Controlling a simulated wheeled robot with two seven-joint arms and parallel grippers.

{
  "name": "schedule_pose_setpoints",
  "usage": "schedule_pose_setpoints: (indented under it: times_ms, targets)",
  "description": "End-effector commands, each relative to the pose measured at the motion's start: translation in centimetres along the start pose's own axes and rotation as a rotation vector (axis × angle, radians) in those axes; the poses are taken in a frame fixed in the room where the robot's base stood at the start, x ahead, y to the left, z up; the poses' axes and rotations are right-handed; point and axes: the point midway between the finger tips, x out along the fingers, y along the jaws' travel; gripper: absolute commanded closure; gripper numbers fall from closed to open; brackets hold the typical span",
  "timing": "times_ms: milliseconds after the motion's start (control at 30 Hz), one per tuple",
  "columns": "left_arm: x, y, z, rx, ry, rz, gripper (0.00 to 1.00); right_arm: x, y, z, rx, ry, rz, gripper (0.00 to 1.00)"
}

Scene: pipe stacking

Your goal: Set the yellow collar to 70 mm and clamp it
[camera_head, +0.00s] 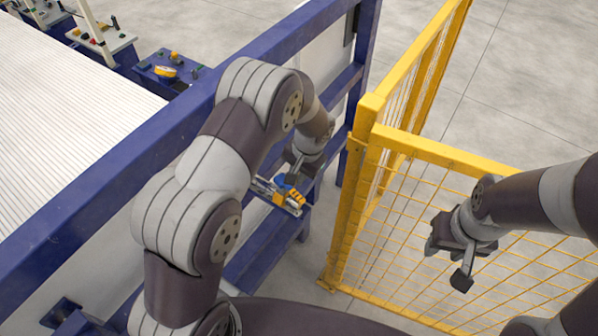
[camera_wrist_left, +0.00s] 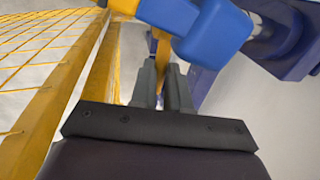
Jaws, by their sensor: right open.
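In the head view, a small yellow piece with dark marks (camera_head: 290,196), probably the yellow collar, sits on a metal rail (camera_head: 264,187) at the blue frame. A blue part (camera_head: 285,181) is beside it. My left gripper (camera_head: 297,172) is just above these, partly hidden by its wrist. In the left wrist view, its two grey fingers (camera_wrist_left: 162,78) are close together, with yellow showing between them. A large blue part (camera_wrist_left: 205,28) is just beyond the tips; contact is unclear. The scale reading is too small to read. My right gripper (camera_head: 452,258) is open and empty.
A yellow mesh fence (camera_head: 412,155) stands right of the frame, behind my right gripper. A long blue beam (camera_head: 120,165) borders the white pipes (camera_head: 62,90) at left. A blue control box (camera_head: 168,72) stands behind. Grey floor (camera_head: 520,70) is clear beyond the fence.

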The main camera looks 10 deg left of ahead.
Motion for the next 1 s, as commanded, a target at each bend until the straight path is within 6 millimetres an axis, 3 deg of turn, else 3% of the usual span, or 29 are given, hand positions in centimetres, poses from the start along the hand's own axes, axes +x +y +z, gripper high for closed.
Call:
schedule_pose_setpoints:
  times_ms: [233, 467, 700, 733, 800, 1000]
  targets:
    - [0.2, -0.2, -0.3, -0.001, 0.009, 0.001, 1.0, 0.1, 0.0, 0.0, 0.0, 0.0, 0.0, 0.58]
    - [0.6, -3.0, -0.3, -0.002, 0.011, 0.0, 1.0, 0.5, 0.0, 0.1, 0.0, 0.0, 0.0, 0.58]
    - [0.6, -3.0, -0.4, 0.0, 0.013, 0.0, 1.0, 0.5, 0.0, 0.1, 0.0, 0.0, 0.0, 0.58]
    - [0.6, -3.0, -0.4, 0.0, 0.013, 0.0, 0.75, 0.5, 0.0, 0.1, 0.0, 0.0, 0.0, 0.58]
    - [0.6, -2.9, -0.3, 0.0, 0.012, 0.0, 0.59, 0.5, 0.0, 0.1, 0.0, 0.0, 0.0, 0.58]
    - [0.6, -2.9, -0.2, 0.0, 0.008, 0.0, 0.59, 0.5, 0.0, 0.1, 0.0, 0.0, 0.0, 0.58]
